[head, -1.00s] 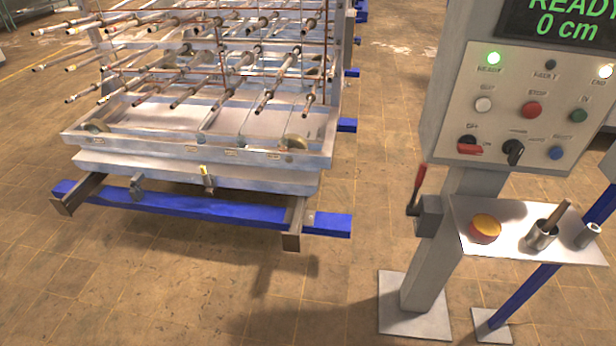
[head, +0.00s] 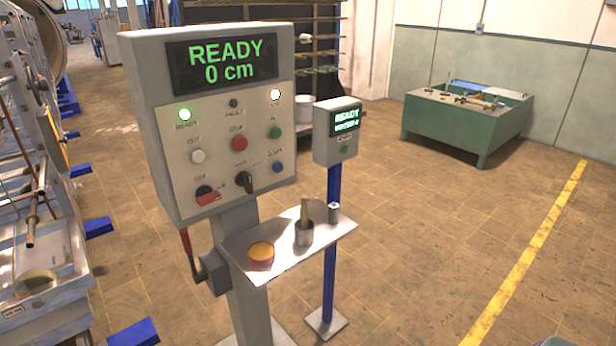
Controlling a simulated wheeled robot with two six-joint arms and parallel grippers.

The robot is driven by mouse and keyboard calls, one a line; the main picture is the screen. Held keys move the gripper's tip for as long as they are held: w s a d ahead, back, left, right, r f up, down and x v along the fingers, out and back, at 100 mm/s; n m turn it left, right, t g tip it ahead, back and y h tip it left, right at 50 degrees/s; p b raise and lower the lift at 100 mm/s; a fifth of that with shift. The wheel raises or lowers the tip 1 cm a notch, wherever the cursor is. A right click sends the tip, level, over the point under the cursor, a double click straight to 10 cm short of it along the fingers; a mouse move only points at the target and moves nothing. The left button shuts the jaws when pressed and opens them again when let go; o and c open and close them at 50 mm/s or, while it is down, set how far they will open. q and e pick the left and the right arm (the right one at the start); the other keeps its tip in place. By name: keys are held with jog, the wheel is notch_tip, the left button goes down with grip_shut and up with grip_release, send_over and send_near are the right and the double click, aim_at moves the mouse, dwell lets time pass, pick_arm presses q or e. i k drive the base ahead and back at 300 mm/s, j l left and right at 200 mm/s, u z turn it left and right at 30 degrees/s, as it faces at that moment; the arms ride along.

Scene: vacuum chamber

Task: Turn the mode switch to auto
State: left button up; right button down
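The mode switch, a black rotary knob (head: 244,183), sits in the lower middle of the grey control panel (head: 160,120) in the head view. The lettering around it is too small to read surely, so I cannot tell which mode it points at. The panel's display (head: 224,63) reads READY 0 cm. Neither of my grippers is in view.
A red-handled lever (head: 187,250) sticks out at the post's left. A smaller display box (head: 338,150) stands behind.

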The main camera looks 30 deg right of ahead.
aim_at(244, 178)
jog(key=z, duration=0.65)
